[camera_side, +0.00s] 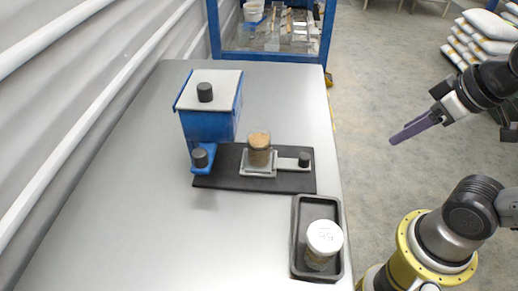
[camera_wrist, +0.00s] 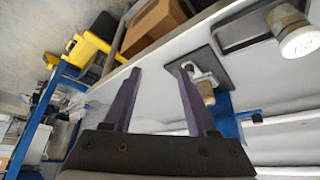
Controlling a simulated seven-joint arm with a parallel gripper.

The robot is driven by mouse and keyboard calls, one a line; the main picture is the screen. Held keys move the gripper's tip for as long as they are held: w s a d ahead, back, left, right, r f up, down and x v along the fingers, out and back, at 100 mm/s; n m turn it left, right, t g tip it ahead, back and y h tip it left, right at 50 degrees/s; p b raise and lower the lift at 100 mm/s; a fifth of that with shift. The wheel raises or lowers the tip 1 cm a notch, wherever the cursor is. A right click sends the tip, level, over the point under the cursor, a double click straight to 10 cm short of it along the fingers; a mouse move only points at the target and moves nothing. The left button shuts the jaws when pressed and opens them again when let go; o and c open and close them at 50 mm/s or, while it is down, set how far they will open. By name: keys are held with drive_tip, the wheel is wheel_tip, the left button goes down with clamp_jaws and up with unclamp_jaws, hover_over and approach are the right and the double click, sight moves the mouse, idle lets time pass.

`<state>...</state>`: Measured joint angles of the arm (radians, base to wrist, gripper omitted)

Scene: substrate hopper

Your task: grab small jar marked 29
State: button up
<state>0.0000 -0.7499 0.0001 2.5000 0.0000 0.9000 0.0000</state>
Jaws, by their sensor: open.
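A small jar with a white lid (camera_side: 324,236) stands upright in the black tray (camera_side: 298,254) at the front right of the table. Its lid carries a dark mark that I cannot read surely; the jar also shows at the upper right of the wrist view (camera_wrist: 299,43). My gripper (camera_side: 393,141) is open and empty, raised off the table's right side, well apart from the jar. Its two purple fingers spread in the wrist view (camera_wrist: 160,72) with nothing between them.
A blue hopper (camera_side: 210,122) with a grey lid stands on the table. Beside it, a brown-topped jar (camera_side: 259,150) sits on a small holder on the dark base plate (camera_side: 224,182). The table's left and front areas are clear. A blue-framed stand (camera_side: 272,56) is behind.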

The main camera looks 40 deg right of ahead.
drive_tip(key=o, duration=0.4)
drive_tip(key=shift+c, duration=0.2)
